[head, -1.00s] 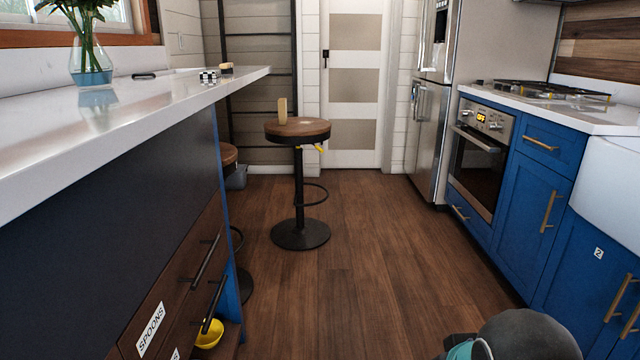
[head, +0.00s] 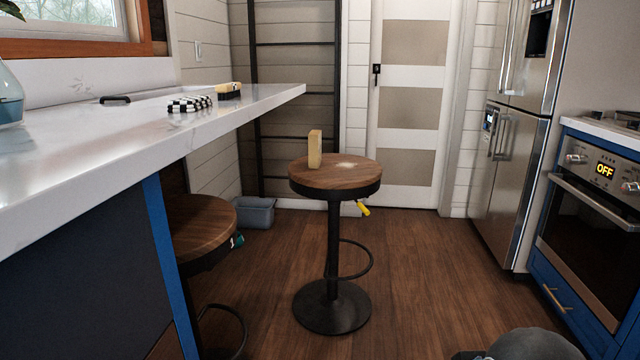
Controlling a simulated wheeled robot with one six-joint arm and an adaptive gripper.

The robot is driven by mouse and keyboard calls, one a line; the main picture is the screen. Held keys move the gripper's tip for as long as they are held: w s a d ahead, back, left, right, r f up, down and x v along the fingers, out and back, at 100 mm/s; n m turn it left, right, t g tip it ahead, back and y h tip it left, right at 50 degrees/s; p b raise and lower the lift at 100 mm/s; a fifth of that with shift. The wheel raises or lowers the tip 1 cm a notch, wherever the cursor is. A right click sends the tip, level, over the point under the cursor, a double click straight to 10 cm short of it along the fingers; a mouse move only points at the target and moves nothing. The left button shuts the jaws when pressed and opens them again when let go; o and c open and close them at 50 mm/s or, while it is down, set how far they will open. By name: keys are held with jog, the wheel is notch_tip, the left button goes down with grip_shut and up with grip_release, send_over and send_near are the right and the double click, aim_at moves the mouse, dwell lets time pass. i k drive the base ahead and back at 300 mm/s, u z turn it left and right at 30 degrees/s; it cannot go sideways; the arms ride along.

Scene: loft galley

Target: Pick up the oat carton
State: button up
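A tan upright box (head: 315,149), which looks like the oat carton, stands on the left part of the round wooden seat of a tall stool (head: 350,182). A small pale patch lies on the seat to its right. The box's label cannot be read from here. Nothing touches the box except the seat. My gripper is not in view; only a dark rounded part of my arm shows at the bottom right edge.
A yellow item (head: 362,208) hangs below the tall stool's seat. Clear floor (head: 430,270) lies right, before the oven (head: 590,230).

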aim_at(315, 136)
jog(key=u, duration=0.2)
jog(key=i, duration=1.5)
jog(key=u, duration=0.25)
